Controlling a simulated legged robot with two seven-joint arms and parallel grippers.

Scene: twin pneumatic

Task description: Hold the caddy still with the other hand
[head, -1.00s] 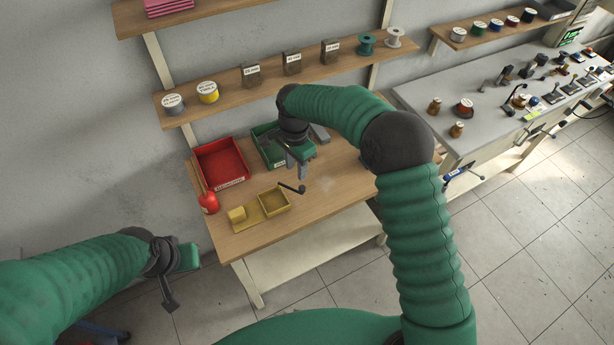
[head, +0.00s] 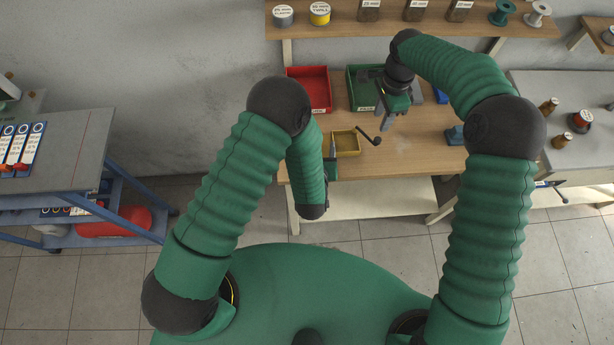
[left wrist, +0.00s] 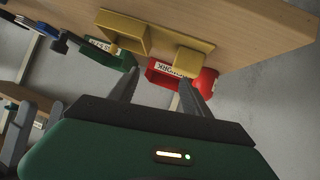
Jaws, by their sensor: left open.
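The yellow caddy (head: 346,143) is on the wooden bench near its front edge. My left arm hides its left part in the head view. The left wrist view shows its open box (left wrist: 124,36) and a yellow block (left wrist: 190,62) on one flat base. My left gripper (left wrist: 162,90) is open and empty, its fingers pointing toward the caddy; I see no contact. In the head view it is mostly hidden by my forearm, close in front of the caddy. My right gripper (head: 387,118) is over the bench beside the green bin, fingers downward; whether it is open is unclear.
A red bin (head: 309,88) and a green bin (head: 362,90) stand behind the caddy. A black crank handle (head: 369,137) sticks out at the caddy's right. A blue object (head: 455,135) lies farther right. A shelf (head: 400,22) runs above. A blue cart (head: 75,190) stands at left.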

